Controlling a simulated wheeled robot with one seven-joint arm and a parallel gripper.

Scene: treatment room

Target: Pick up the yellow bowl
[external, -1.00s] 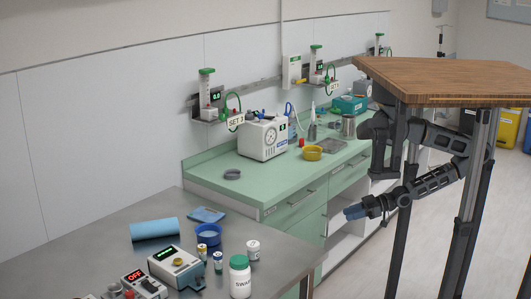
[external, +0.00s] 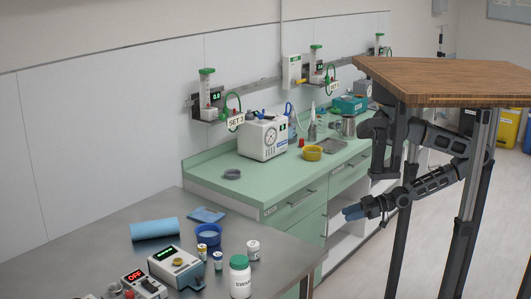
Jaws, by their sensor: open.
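The yellow bowl (external: 312,153) sits upright on the green counter (external: 252,180), near its front edge and to the right of the white suction machine. My gripper (external: 351,212) is in front of the counter, below the bowl's level and a little to its right in the picture. It points left, is empty and stands clear of the bowl. The gap between its fingers is too small to make out well.
The white machine (external: 263,138) stands left of the bowl. A metal tray (external: 334,146), a steel jug (external: 348,127) and a red-capped item (external: 301,142) are close by. A steel table (external: 90,250) with a blue bowl (external: 208,234) and bottles stands at front left.

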